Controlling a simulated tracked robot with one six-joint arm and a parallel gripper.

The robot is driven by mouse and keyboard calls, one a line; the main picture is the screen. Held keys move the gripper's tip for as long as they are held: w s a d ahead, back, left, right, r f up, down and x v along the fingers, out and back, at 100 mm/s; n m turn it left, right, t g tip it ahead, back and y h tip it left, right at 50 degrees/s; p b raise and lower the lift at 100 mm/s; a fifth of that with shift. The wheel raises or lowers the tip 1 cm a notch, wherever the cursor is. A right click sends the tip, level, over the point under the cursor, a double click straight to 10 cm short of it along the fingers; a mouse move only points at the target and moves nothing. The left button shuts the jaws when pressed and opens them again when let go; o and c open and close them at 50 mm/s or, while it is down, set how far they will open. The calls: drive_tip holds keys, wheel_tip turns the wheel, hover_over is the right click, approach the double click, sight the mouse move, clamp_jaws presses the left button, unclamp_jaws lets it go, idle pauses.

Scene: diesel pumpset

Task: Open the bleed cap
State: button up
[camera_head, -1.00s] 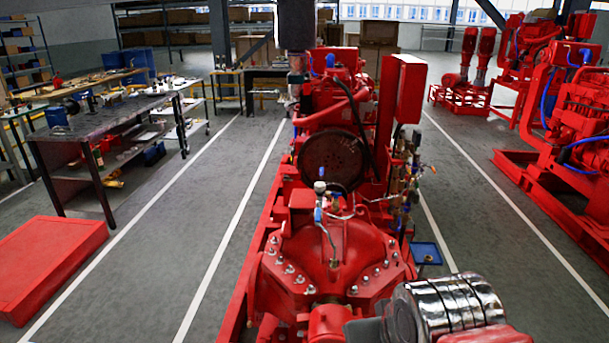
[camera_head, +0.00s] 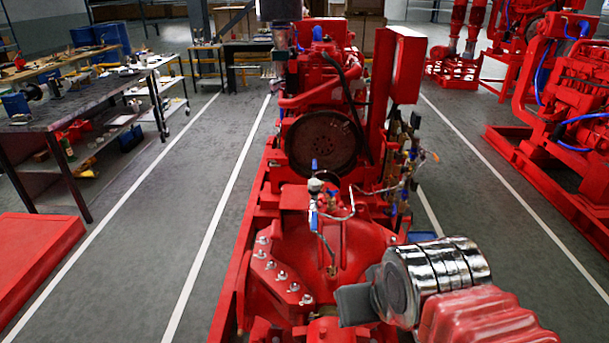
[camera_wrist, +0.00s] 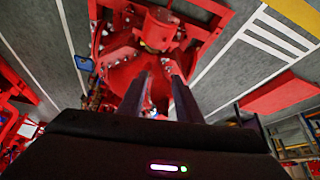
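The red pump casing (camera_head: 345,245), ringed with bolts, is at the lower middle of the head view. Thin pipework with blue-handled valves rises from its top, with a small pale round fitting (camera_head: 315,185). I cannot tell which part is the bleed cap. My arm, chrome and red, reaches in from the lower right, and its dark grey end (camera_head: 356,305) overlaps the casing's near right side. In the wrist view, my gripper (camera_wrist: 156,75) has two dark fingers apart with nothing visible held between them. Red pump parts (camera_wrist: 155,35) lie beyond the fingertips.
A workbench with tools (camera_head: 75,105) stands at the left, and a low red block (camera_head: 30,260) lies in front of it. Another red pumpset (camera_head: 575,130) is at the right. A tall red cabinet (camera_head: 408,65) rises behind the pump. Clear grey floor runs along both sides.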

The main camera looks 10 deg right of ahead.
drive_tip(key=shift+o, duration=0.5)
drive_tip(key=shift+o, duration=0.7)
drive_tip(key=shift+w, duration=0.1)
drive_tip(key=shift+o, duration=1.2)
drive_tip(key=shift+w+a+f+m+y, duration=0.2)
drive_tip(key=shift+w+a+m+y, duration=0.1)
drive_tip(key=shift+a+m, duration=0.15)
drive_tip(key=w+a+m+g+y, duration=0.1)
drive_tip(key=w+a+m+y, duration=0.4)
drive_tip(key=w, duration=0.5)
drive_tip(key=w+a+m+y, duration=0.4)
drive_tip(key=w+m+y, duration=0.1)
drive_tip(key=w+m, duration=0.35)
drive_tip(key=w+d+f+m+t, duration=0.3)
drive_tip(key=w+d+m+t, duration=0.2)
drive_tip(key=w, duration=0.6)
drive_tip(key=w+d+f+m+t, duration=0.4)
drive_tip(key=w+d+m+t, duration=0.1)
drive_tip(key=w+d+m, duration=0.4)
drive_tip(key=w+d, duration=0.2)
drive_tip(key=d, duration=0.1)
drive_tip(key=shift+w+f+m+h, duration=0.25)
drive_tip(key=shift+f+m+h, duration=0.05)
drive_tip(key=shift+m, duration=0.1)
